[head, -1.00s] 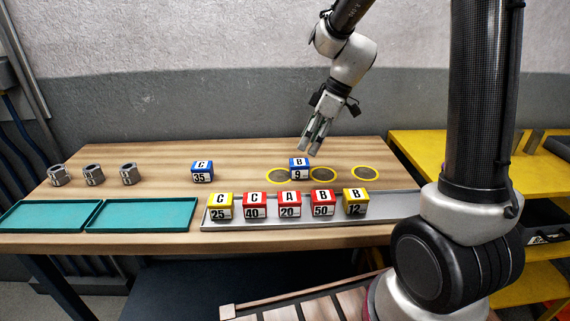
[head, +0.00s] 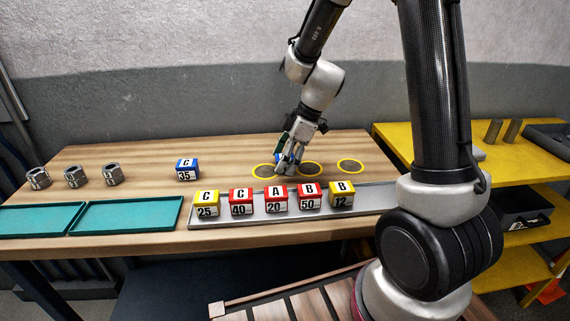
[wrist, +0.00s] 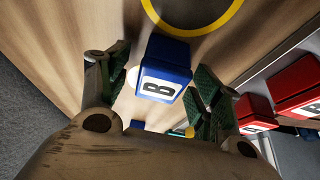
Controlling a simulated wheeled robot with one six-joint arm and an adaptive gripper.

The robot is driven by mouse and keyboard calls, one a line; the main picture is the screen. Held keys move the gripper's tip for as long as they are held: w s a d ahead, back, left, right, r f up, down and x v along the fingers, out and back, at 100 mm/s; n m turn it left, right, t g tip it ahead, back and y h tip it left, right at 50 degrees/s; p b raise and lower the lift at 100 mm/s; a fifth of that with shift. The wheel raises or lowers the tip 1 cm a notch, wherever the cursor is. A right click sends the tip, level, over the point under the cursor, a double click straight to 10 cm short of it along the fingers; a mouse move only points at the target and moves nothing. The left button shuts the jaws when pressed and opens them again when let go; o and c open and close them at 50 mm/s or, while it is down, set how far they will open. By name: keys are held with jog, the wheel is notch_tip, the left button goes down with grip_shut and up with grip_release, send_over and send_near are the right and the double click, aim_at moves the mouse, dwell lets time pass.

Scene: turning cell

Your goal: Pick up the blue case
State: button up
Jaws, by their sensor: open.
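A blue case marked B (wrist: 163,68) stands on the table between the two fingers of my gripper in the wrist view. In the head view my gripper (head: 285,167) is lowered at this case and hides most of it. The fingers are open, one on each side of the case; I cannot tell if either touches it. A second blue case, marked C and 35 (head: 187,170), stands to the left on the bare table, apart from my gripper.
A grey tray (head: 372,196) in front holds several red and yellow cases. Yellow rings (head: 351,166) mark the tabletop near my gripper. Metal nuts (head: 75,176) and teal trays (head: 125,214) are at the left. A yellow shelf (head: 400,140) stands at the right.

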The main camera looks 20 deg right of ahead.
jog(key=shift+c, duration=0.5)
jog(key=c, duration=1.1)
